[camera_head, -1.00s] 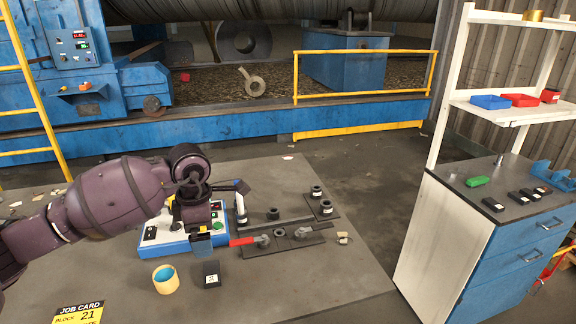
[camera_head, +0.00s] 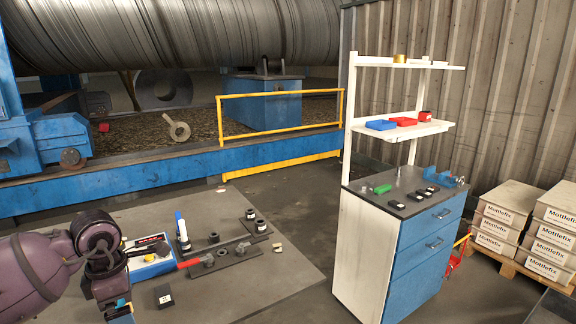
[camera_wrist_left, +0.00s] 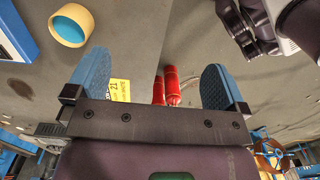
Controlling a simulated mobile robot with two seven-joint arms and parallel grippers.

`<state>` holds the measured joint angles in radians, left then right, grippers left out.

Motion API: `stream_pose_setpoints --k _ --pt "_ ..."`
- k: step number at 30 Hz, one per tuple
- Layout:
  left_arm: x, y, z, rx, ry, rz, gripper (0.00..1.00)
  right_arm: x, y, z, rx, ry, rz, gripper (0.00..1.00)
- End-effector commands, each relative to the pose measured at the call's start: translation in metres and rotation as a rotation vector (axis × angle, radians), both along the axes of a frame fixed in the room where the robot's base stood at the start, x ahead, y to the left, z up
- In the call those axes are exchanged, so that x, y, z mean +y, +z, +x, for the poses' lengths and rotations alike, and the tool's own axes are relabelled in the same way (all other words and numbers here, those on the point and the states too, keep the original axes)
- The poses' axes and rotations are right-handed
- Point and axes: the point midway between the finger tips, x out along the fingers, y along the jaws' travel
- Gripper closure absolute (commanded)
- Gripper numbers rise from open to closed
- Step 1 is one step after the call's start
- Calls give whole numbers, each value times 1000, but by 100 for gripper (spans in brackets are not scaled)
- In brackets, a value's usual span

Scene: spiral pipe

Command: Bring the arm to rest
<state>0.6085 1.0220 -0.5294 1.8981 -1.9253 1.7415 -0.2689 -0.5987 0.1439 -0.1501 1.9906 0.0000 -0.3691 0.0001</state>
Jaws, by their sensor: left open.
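My left arm (camera_head: 40,268), dark purple, comes in from the lower left in the head view. My left gripper (camera_head: 120,316) points down over the near left of the grey table and is partly cut off by the bottom edge. In the left wrist view its two blue fingers (camera_wrist_left: 155,85) are wide apart with nothing held between them. A yellow ring with a blue inside (camera_wrist_left: 72,25) lies on the table beyond the left finger, apart from it. The yellow job card (camera_wrist_left: 120,90) shows beside that finger. My right gripper is not seen.
A blue-and-white box (camera_head: 148,262) stands just right of my arm. A small black block (camera_head: 164,295) lies near the gripper. Dark plates with black fittings (camera_head: 228,257) lie farther right. A white-and-blue cabinet (camera_head: 365,245) stands to the right across a floor gap. The table's front right is bare.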

Motion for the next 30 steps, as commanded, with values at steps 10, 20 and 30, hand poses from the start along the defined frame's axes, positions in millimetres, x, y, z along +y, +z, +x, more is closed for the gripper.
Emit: stream_pose_setpoints --k 10,20,30 --pt "-108 -53 -50 142 100 -630 0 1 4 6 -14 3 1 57" --pt "-180 -40 -78 366 646 -1474 0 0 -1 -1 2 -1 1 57" --pt "-119 -80 -74 606 1678 -2065 0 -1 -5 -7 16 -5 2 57"
